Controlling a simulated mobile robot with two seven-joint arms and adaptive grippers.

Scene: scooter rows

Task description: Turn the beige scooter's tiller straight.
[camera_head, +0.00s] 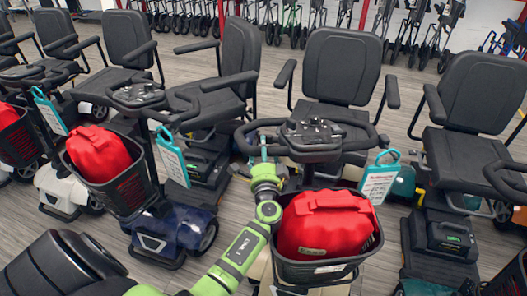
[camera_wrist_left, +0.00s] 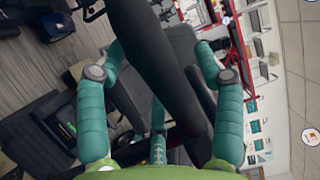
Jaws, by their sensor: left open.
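The beige scooter stands in the middle of the head view; a little of its beige body (camera_head: 262,272) shows below the basket. Its tiller (camera_head: 315,135) carries a black loop handlebar and a console, in front of the black seat (camera_head: 342,68). A black basket (camera_head: 322,272) with a red bag (camera_head: 326,224) hangs on the tiller's near side. My left gripper (camera_head: 263,150) is at the handlebar's left side. In the left wrist view its teal fingers (camera_wrist_left: 160,52) are open, one on each side of a black bar (camera_wrist_left: 150,45). Contact cannot be told. My right gripper is out of view.
A blue scooter (camera_head: 170,232) with a red bag stands close on the left, and another scooter (camera_head: 447,235) on the right. A teal tag (camera_head: 380,182) hangs at the beige scooter's right handlebar. Grey floor shows between the rows.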

